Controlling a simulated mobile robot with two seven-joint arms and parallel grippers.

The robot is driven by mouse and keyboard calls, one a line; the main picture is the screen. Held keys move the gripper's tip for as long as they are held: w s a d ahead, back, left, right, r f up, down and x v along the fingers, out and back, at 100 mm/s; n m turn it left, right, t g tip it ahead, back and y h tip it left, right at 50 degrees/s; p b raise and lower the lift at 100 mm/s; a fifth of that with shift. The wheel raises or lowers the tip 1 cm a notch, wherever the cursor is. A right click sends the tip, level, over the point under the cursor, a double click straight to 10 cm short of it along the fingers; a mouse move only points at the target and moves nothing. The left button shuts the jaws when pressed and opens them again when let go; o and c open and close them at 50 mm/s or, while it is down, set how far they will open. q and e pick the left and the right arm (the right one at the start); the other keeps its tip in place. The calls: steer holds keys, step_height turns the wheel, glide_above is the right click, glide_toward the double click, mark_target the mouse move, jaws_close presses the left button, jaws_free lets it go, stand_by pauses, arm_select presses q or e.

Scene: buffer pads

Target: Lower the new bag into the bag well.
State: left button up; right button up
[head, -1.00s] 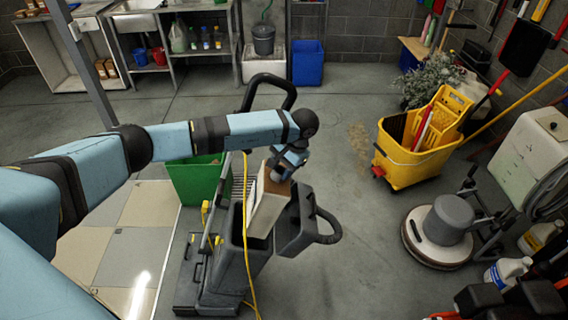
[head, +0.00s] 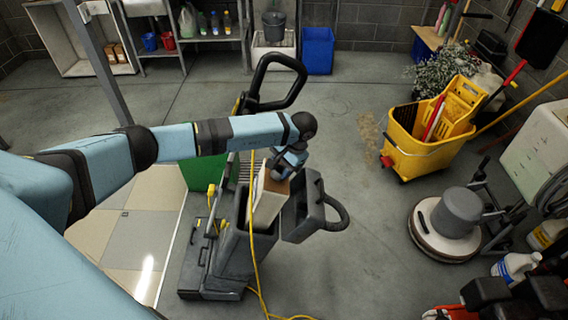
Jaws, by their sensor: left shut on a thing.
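The new bag (head: 266,203) is a cream, box-like bag with a brown top edge. It stands upright and slightly tilted, with its lower part inside the bag well (head: 240,248) of the dark grey upright vacuum. My left gripper (head: 284,172) is shut on the bag's top edge from above. The well's lid (head: 305,210), with a loop handle, hangs open on the right of the bag. The bag's lower end is hidden by the well's walls. My right gripper is not in view.
A yellow cord (head: 255,270) runs down the vacuum's front onto the floor. A green bin (head: 197,174) stands behind, partly under my left arm. A yellow mop bucket (head: 420,150) and a floor polisher (head: 447,222) stand right, with clear floor between.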

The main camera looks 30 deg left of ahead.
arm_select(q)
steer(key=shift+b+x, duration=1.35)
steer(key=shift+x, duration=2.3)
steer(key=b+x, duration=0.9)
steer(key=x, duration=0.3)
steer(key=shift+f, duration=0.25)
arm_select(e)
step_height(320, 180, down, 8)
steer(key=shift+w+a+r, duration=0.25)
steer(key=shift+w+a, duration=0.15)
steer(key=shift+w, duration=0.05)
arm_select(q)
steer(key=shift+a, duration=0.1)
steer(key=o, duration=1.2)
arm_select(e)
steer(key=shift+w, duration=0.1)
arm_select(q)
steer(key=shift+o, duration=0.2)
